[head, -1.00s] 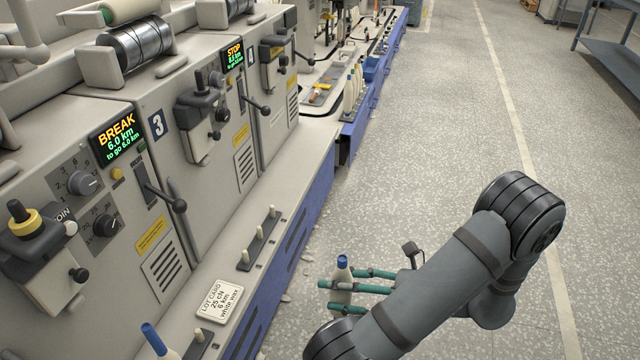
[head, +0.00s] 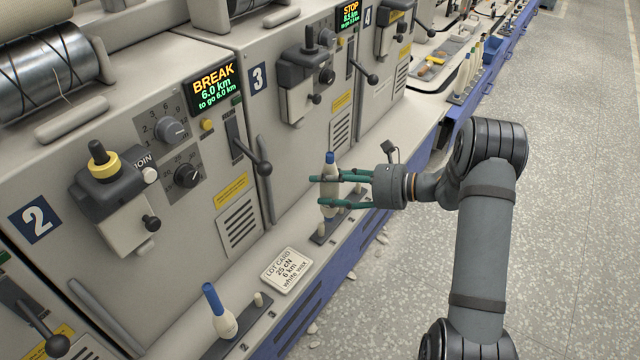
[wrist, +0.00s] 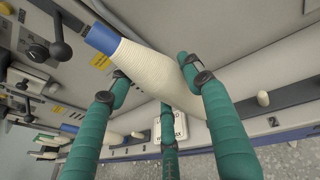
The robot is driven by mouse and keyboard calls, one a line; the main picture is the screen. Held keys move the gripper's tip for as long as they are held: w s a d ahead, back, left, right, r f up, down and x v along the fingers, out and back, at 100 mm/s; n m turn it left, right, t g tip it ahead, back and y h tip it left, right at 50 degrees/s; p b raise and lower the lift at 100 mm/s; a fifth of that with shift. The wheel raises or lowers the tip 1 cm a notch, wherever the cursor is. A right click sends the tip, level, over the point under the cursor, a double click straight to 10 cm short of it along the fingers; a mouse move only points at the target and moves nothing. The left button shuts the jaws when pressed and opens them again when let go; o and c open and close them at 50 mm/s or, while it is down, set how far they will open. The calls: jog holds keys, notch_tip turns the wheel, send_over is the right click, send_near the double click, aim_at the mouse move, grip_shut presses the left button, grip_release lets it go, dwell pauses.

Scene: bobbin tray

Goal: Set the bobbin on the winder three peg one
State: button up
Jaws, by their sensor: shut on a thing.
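The bobbin, cream with a blue top, is in my gripper (head: 345,190), whose teal fingers are closed around its body. In the head view the bobbin (head: 331,170) stands about upright over the peg strip (head: 322,238) in front of the panel marked 3. Its lower end overlaps the strip, and I cannot tell whether it touches a peg. In the wrist view the bobbin (wrist: 150,70) runs diagonally between the fingers, and its lower end is hidden by a finger. A bare peg (wrist: 263,98) shows to the right, near a number 2.
Another blue-topped bobbin (head: 223,318) stands on the nearer strip, beside a short bare peg (head: 258,299). A lot card (head: 290,268) lies on the ledge. A black lever (head: 262,168) juts from the machine, left of my gripper. The floor at right is clear.

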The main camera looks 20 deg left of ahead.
aim_at(322, 208)
jog(key=shift+s+a+r, duration=0.1)
jog(key=shift+s+a, duration=0.05)
jog(key=shift+a, duration=0.75)
notch_tip(322, 208, down, 6)
jog(key=b, duration=0.4)
jog(key=shift+r+b, duration=0.2)
jog(key=shift+b, duration=0.2)
jog(key=shift+d, duration=0.15)
jog(key=shift+r, duration=0.2)
dwell(0.3)
